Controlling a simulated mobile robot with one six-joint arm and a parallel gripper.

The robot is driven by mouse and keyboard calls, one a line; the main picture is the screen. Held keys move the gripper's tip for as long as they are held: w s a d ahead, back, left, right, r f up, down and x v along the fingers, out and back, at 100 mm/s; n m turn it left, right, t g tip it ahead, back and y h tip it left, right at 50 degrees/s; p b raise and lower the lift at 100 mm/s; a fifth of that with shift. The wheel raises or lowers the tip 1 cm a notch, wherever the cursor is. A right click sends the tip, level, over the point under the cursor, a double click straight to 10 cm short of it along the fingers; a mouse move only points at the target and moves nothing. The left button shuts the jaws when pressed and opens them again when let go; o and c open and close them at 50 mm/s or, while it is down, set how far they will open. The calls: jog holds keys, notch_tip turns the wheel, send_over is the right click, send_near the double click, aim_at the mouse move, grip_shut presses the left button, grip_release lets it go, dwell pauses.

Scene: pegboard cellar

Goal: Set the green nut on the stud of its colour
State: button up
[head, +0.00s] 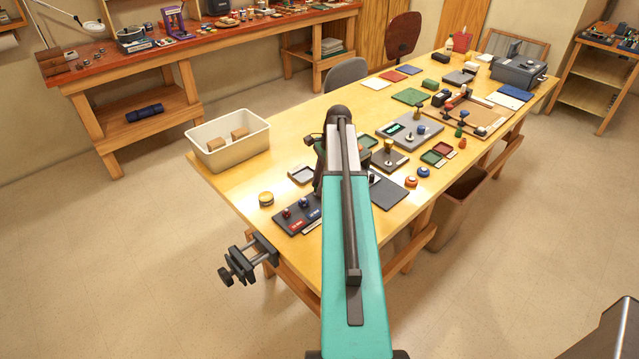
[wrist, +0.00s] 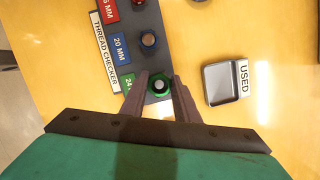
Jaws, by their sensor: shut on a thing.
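The dark thread checker board (head: 288,227) lies on the near left end of the table, with red and blue labels and studs. In the wrist view it shows a blue 20 MM label (wrist: 121,46), a blue-based stud (wrist: 148,40) and a partly hidden green label (wrist: 128,84). My gripper (wrist: 159,80) is shut on the green nut (wrist: 160,90) over the board's green end. A pale round stud top (wrist: 160,85) shows inside the nut's ring. How far down the nut sits cannot be told. In the head view my arm hides the nut.
A small tray (wrist: 226,101) marked USED lies right of the board in the wrist view. In the head view a white bin (head: 228,153) stands at the table's left corner, and a yellow round piece (head: 266,199) sits near the board. A vise (head: 249,262) juts from the edge.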

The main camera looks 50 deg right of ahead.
jog(key=shift+f, duration=0.55)
dwell(0.9)
jog(key=o, duration=1.3)
jog(key=shift+r+p, duration=2.75)
jog(key=shift+r, duration=1.3)
jog(key=shift+s+f, duration=0.1)
jog(key=shift+s, duration=0.05)
